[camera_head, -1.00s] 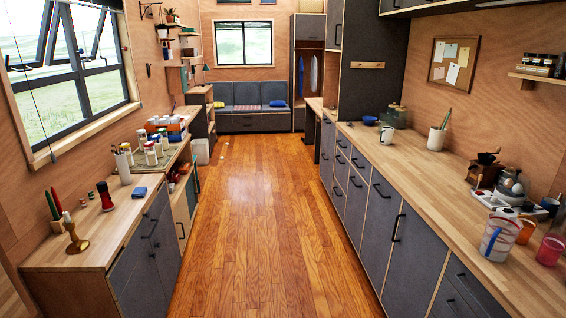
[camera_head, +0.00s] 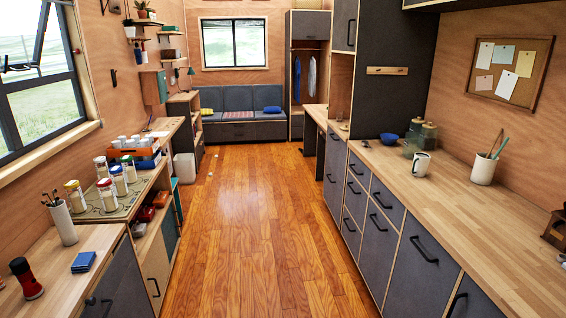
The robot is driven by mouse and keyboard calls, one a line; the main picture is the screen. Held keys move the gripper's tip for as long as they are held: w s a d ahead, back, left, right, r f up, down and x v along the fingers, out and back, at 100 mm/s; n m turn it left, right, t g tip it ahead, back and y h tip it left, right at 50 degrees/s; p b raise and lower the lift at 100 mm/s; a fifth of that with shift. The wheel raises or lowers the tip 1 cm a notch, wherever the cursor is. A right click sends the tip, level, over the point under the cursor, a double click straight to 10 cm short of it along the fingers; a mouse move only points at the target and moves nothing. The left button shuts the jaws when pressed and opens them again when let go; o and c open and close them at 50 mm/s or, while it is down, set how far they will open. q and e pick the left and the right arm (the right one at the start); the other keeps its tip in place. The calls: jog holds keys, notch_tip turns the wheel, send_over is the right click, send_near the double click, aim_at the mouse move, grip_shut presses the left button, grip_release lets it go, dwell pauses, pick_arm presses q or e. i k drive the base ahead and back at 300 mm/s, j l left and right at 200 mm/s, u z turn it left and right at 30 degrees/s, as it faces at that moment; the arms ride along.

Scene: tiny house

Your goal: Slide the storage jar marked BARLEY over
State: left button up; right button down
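Several storage jars with white contents and coloured lids stand on a patterned mat (camera_head: 97,211) on the left counter. The nearest jar (camera_head: 75,197) has a yellow lid. Behind it stand a red-lidded jar (camera_head: 107,196), a jar (camera_head: 119,181) and a green-lidded jar (camera_head: 128,168). Another jar (camera_head: 101,167) stands closer to the wall. The labels are too small to read, so I cannot tell which one is marked BARLEY. Neither of my grippers is in view.
An orange crate (camera_head: 140,160) of small white-topped containers sits beyond the jars. A white brush cup (camera_head: 62,223), a blue block (camera_head: 84,262) and a red-and-black object (camera_head: 26,279) are nearer.

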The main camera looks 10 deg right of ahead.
aim_at(413, 140)
jog(key=i, duration=1.7)
jog(key=i+z, duration=0.3)
jog(key=i, duration=0.25)
jog(key=i+j+z, duration=0.15)
jog(key=i+z, duration=0.15)
jog(key=i, duration=0.3)
jog(key=i+j+z, duration=0.3)
jog(key=i, duration=0.25)
